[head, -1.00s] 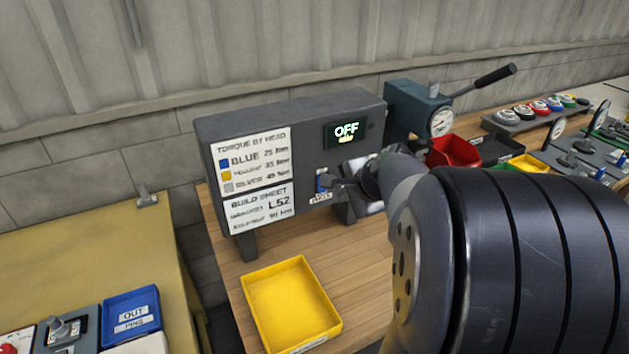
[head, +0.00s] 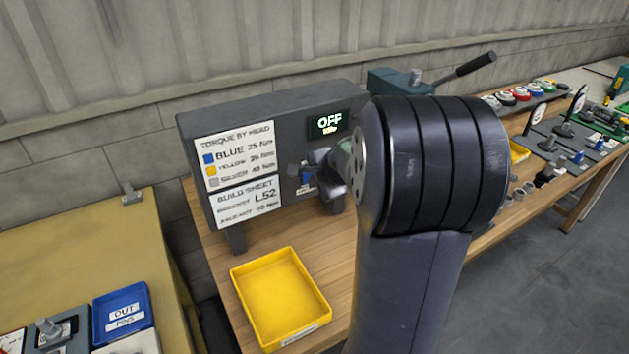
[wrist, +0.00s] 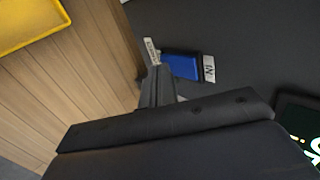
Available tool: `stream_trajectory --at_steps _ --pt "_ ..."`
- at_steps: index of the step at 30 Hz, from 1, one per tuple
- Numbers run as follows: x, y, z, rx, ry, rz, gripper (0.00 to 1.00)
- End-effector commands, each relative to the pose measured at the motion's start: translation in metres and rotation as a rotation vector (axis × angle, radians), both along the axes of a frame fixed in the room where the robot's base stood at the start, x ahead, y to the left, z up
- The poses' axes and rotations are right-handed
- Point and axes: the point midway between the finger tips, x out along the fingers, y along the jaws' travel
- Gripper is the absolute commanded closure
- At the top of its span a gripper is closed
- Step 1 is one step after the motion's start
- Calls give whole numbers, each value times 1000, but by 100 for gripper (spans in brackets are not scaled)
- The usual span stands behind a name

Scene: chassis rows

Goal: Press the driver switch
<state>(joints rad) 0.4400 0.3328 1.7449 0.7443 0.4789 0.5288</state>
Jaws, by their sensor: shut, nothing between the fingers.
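The fingers hold nothing.
A yellow tray (head: 280,298) sits on the wooden bench in front of the panel. A blue press-like device with a lever (head: 400,82) stands right of the box. A blue OUT PINS bin (head: 123,316) is at lower left. My arm hides much of the bench's middle.

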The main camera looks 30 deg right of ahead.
Motion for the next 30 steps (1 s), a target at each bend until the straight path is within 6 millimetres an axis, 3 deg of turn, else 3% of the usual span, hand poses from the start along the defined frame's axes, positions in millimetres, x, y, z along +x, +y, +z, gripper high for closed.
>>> stream_trajectory --at_steps 11,30 --pt "3 0 -7 0 -35 -1 100" --pt "3 0 15 1 -37 0 100"
